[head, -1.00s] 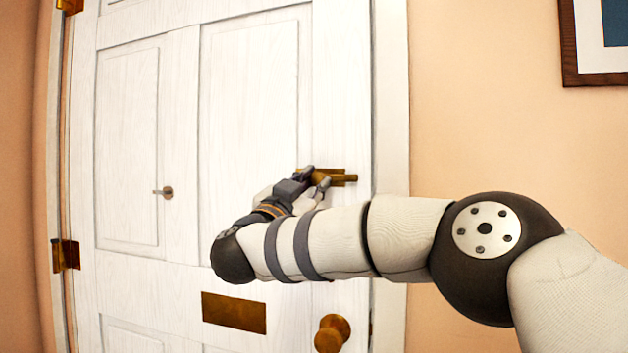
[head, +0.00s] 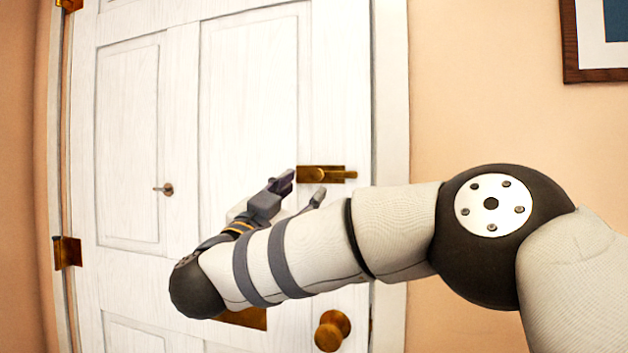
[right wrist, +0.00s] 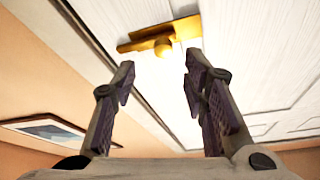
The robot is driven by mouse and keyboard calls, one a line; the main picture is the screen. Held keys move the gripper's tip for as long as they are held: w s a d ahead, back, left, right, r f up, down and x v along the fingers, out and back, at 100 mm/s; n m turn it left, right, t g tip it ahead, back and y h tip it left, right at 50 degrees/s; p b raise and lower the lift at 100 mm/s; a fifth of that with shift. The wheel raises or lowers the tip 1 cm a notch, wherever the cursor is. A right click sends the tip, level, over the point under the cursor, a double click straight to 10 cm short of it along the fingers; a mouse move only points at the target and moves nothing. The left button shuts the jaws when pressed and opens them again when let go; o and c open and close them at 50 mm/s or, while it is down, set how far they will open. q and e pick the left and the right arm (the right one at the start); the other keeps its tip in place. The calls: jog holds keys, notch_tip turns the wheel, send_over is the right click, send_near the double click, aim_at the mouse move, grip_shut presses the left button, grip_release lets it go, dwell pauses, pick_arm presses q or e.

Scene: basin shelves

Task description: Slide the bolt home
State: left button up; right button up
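The brass bolt (head: 327,174) sits on the white door's right stile, its rod reaching right past its plate, short of the frame. In the right wrist view the bolt (right wrist: 140,46) appears beyond the fingertips, with a round knob (right wrist: 163,48) facing me. My right gripper (head: 305,184) is just below and left of the bolt, open and empty. Its two spread fingers (right wrist: 160,68) show in the right wrist view with a gap to the bolt. My left gripper is out of view.
A round brass doorknob (head: 331,331) is below my forearm. A mail slot (head: 245,318) is partly hidden by my arm. A framed picture (head: 590,75) hangs on the right wall.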

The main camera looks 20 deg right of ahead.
jog(key=v, duration=0.5)
jog(key=shift+s, duration=0.15)
notch_tip(320, 180, down, 32)
jog(key=a+n+y, duration=0.1)
jog(key=n+y, duration=1)
jog(key=y, duration=0.2)
jog(key=s+d+f+n+g+y, duration=0.2)
jog(key=s+f+g, duration=0.45)
jog(key=f, duration=0.65)
jog(key=s+d+f+g, duration=0.2)
jog(key=s+f, duration=0.2)
jog(key=s, duration=0.3)
jog(key=s+d+f+g+p, duration=0.15)
jog(key=s+f, duration=0.25)
jog(key=s, duration=0.4)
jog(key=s+d+f+g, duration=0.2)
jog(key=s+f, duration=0.3)
jog(key=s, duration=0.2)
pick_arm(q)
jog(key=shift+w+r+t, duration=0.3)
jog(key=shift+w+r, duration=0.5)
pick_arm(e)
jog(key=s+d+g, duration=0.3)
jog(key=s, duration=0.7)
jog(key=s+d+m+g, duration=0.1)
jog(key=s+d+g, duration=0.2)
jog(key=s, duration=0.8)
jog(key=shift+r+g, duration=0.3)
jog(key=shift+g, duration=0.3)
